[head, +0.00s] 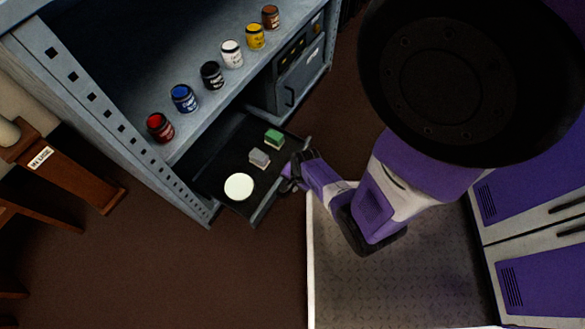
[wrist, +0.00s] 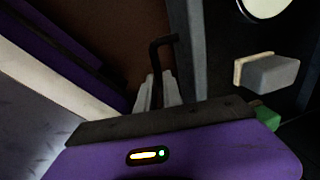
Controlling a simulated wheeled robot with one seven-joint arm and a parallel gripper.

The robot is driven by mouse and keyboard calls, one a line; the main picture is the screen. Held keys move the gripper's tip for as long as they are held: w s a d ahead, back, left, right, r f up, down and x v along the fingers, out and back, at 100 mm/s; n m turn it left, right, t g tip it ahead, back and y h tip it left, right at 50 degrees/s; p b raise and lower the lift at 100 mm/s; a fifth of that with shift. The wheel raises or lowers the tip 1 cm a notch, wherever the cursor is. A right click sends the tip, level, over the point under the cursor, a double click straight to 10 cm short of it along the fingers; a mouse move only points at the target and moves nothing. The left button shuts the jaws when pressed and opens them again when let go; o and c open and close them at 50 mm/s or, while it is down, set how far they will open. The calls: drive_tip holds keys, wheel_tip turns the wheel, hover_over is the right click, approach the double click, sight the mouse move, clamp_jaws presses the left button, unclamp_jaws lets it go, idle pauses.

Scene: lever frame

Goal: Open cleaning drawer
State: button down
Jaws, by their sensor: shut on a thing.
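The cleaning drawer (head: 222,158) is pulled out from the bottom of the grey shelf unit, its dark inside visible. In it lie a white round disc (head: 239,187), a grey block-shaped sponge (head: 259,158) and a green one (head: 274,138). My gripper (head: 289,178) is at the outer side of the drawer front. In the wrist view the pale fingers of my gripper (wrist: 158,90) are closed around the dark drawer handle (wrist: 161,45). In the head view my gripper hides the handle.
Several paint cans, including a red one (head: 160,127), stand on the shelf (head: 150,70) above the drawer. A grey cabinet (head: 300,80) is beside the drawer. A raised metal-plate platform (head: 420,285) with a white edge lies at lower right. Brown floor (head: 180,270) is clear at lower left.

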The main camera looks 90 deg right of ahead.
drive_tip(key=c, duration=1.5)
unclamp_jaws()
drive_tip(key=r+p, duration=0.1)
drive_tip(key=r, duration=0.1)
drive_tip(key=s+r+p, duration=0.1)
drive_tip(key=r+p, duration=0.1)
drive_tip(key=r, duration=0.1)
drive_tip(key=r+p, duration=0.1)
drive_tip(key=r, duration=0.1)
drive_tip(key=shift+s+a+r+p, duration=0.15)
drive_tip(key=shift+a+r+p, duration=0.15)
drive_tip(key=shift+a+r, duration=0.1)
drive_tip(key=shift+f, duration=0.1)
